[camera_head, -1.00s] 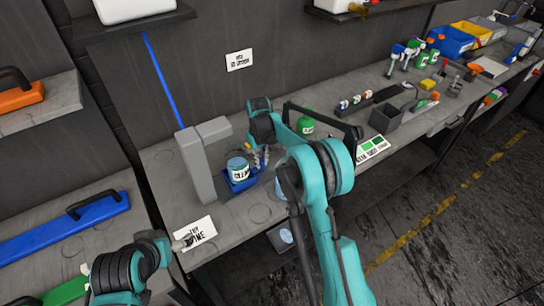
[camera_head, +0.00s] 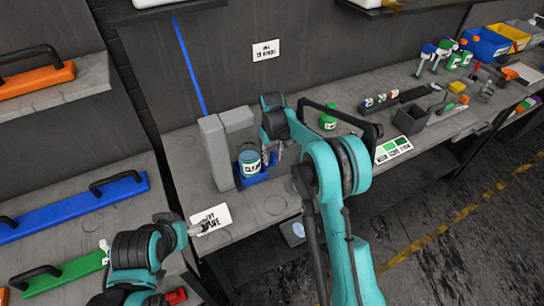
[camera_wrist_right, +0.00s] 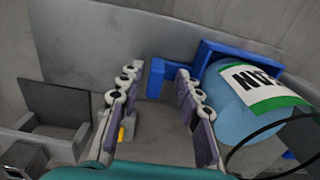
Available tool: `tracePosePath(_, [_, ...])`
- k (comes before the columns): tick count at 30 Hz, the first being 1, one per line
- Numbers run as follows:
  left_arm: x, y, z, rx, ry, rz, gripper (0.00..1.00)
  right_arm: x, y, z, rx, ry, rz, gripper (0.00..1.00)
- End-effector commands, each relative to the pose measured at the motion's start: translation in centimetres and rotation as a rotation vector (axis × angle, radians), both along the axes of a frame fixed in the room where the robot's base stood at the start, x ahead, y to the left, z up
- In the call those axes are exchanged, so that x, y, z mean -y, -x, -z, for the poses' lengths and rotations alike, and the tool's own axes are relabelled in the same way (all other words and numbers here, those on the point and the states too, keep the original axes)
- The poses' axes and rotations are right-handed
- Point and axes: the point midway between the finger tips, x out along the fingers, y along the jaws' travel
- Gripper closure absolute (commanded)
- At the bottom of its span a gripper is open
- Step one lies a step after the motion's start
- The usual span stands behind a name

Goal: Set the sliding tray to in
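The small blue sliding tray (camera_head: 264,177) is on the bench beside the grey upright stand (camera_head: 216,152) and carries a blue labelled can (camera_head: 249,163). In the right wrist view the can (camera_wrist_right: 240,112) stands at right, and a blue bracket-like handle (camera_wrist_right: 158,76) of the tray shows past my fingertips. My right gripper (camera_head: 280,152) is just right of the tray. Its fingers (camera_wrist_right: 155,85) are apart, with the handle seen in the gap; contact is unclear. My left gripper (camera_head: 196,230) is low left, near a white sign card (camera_head: 211,219); its fingers are too small to judge.
A green bottle (camera_head: 328,121) and a grey open box (camera_head: 410,119) stand farther right on the bench (camera_head: 300,172). A card with green patches (camera_head: 393,149) lies at the bench's front edge. Blue (camera_head: 75,208) and green (camera_head: 60,275) handled bars are at left.

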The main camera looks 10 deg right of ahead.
Motion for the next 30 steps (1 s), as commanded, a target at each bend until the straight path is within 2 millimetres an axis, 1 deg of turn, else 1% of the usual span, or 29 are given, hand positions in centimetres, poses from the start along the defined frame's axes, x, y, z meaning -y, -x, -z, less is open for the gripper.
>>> tracePosePath(2, [0.0, 0.0, 0.0, 0.0, 0.0, 0.0, 0.12, 0.0, 0.0, -0.4, 0.0, 0.0, 0.0, 0.66])
tracePosePath(5, [0.0, 0.0, 0.0, 0.0, 0.0, 0.0, 0.12, 0.0, 0.0, -1.6, 0.0, 0.001, 0.0, 0.66])
tracePosePath(8, [0.0, 0.0, 0.0, 0.0, 0.0, 0.0, 0.12, 0.0, 0.0, -3.5, 0.0, 0.001, 0.0, 0.66])
tracePosePath(12, [0.0, 0.0, 0.0, 0.0, 0.0, 0.0, 0.12, -0.1, 0.0, -6.7, 0.0, 0.0, -0.001, 0.66])
tracePosePath(15, [0.0, 0.0, 0.0, 0.0, 0.0, 0.0, 0.12, -0.1, 0.0, -8.7, 0.0, 0.0, -0.001, 0.66])
tracePosePath(18, [0.0, 0.0, 0.0, 0.0, 0.0, 0.0, 0.12, -0.1, 0.0, -10.4, 0.0, 0.0, -0.001, 0.66])
tracePosePath(21, [0.0, 0.0, 0.0, 0.0, 0.0, 0.0, 0.12, -0.2, 0.0, -11.4, 0.0, 0.0, -0.001, 0.66])
tracePosePath(24, [0.0, 0.0, 0.0, 0.0, 0.0, 0.0, 0.12, -0.2, 0.0, -11.9, 0.0, 0.0, -0.001, 0.66])
tracePosePath(30, [0.0, 0.0, 0.0, 0.0, 0.0, 0.0, 0.12, -0.2, 0.0, -12.0, 0.0, 0.0, -0.001, 0.66])
